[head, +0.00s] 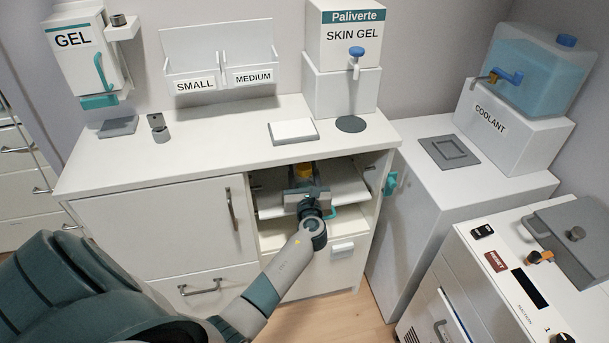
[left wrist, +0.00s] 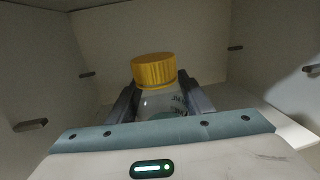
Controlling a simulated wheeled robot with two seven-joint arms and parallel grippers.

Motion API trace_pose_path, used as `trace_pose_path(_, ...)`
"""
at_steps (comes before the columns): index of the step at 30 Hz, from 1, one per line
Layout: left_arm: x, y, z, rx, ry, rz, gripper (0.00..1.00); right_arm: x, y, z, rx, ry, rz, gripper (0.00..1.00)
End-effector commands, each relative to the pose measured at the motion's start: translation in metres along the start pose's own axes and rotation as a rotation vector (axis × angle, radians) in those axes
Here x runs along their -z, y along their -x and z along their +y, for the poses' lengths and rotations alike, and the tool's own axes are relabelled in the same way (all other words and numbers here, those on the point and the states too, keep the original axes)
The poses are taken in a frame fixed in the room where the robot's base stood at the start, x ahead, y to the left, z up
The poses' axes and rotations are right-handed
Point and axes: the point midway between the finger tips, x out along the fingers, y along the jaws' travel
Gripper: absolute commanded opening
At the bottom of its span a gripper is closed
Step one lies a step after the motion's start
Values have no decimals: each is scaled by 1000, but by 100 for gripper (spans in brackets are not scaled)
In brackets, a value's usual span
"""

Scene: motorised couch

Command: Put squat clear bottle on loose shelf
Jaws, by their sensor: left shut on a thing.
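The squat clear bottle (left wrist: 158,102) has a ribbed yellow cap and stands upright between the two fingers of my left gripper (left wrist: 158,108) in the left wrist view. The fingers are shut on its sides. In the head view my left gripper (head: 305,185) reaches into the open bay of the white cabinet, and only the yellow cap of the bottle (head: 304,171) shows. The loose shelf (head: 345,189) is a white board inside this bay, around and below the gripper. Whether the bottle touches the shelf is hidden. My right gripper is not in view.
The bay's side walls and cabinet top (head: 210,150) close in around my left arm. In the left wrist view, shelf pegs (left wrist: 30,125) stick out of the walls. A teal handle (head: 390,183) sits at the cabinet's right side. A lower compartment (head: 290,237) lies below the shelf.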

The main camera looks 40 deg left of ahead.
Motion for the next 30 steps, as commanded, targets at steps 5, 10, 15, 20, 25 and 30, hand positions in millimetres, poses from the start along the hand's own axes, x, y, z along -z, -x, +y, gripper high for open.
trace_pose_path(5, 0, -11, 1, 1, 0, -1, 19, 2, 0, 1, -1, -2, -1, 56)
trace_pose_path(10, 0, -17, 2, 1, 0, -1, 19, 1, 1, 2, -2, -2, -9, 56)
trace_pose_path(15, -1, -20, 2, 1, 0, -1, 19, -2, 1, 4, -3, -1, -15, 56)
trace_pose_path(20, -1, -20, 2, 1, 1, -1, 19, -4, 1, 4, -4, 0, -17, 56)
trace_pose_path(25, -1, -20, 2, 0, 1, -1, 19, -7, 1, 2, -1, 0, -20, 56)
trace_pose_path(30, 0, -19, 2, 0, 0, -1, 19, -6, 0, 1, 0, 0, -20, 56)
